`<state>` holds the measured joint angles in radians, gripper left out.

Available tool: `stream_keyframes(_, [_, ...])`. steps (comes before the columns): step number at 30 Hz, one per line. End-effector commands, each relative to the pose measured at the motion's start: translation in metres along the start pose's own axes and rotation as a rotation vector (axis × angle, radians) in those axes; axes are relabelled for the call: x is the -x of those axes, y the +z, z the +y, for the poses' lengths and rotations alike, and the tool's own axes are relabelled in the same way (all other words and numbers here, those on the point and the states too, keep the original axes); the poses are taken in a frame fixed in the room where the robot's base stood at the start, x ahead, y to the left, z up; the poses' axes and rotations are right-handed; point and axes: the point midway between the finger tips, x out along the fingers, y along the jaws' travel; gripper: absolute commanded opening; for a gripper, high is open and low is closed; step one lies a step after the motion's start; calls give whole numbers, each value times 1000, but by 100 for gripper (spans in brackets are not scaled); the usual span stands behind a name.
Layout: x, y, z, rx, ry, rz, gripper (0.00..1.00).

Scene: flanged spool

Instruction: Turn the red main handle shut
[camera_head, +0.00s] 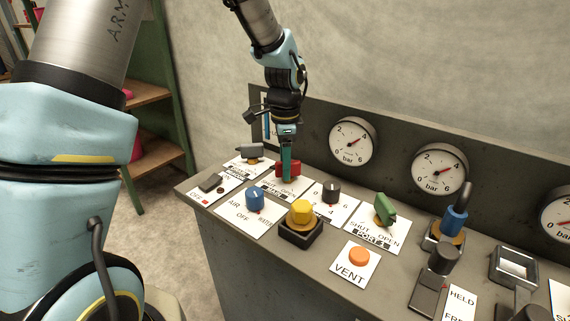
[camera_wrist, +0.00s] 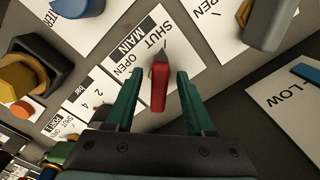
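The red main handle (camera_wrist: 159,85) sits on a white plate (camera_wrist: 178,45) marked SHUT, OPEN and MAIN. In the wrist view the handle stands between the two green fingers of my gripper (camera_wrist: 155,92), with a gap showing on each side. The handle's narrow end lies near the word SHUT, but I cannot tell its exact setting. In the head view my gripper (camera_head: 287,165) points down at the red handle (camera_head: 290,170) and partly hides it.
A grey handle (camera_head: 250,150) stands just behind on the panel (camera_head: 325,260). A blue knob (camera_head: 255,198), a yellow knob (camera_head: 302,212), a dark knob (camera_head: 331,191) and a green handle (camera_head: 385,208) are nearby. Gauges (camera_head: 353,141) line the upright back board.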

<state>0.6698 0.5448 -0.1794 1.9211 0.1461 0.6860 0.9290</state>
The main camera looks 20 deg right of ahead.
Motion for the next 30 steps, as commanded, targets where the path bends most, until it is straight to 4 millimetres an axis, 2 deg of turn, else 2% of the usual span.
stream_keyframes(6, [0, 0, 0, 1, 1, -1, 54])
stream_keyframes(10, [8, 0, 0, 1, 0, 0, 54])
stream_keyframes(24, [92, 0, -1, 1, -3, 1, 54])
stream_keyframes(30, [106, 0, 0, 1, 0, 0, 54])
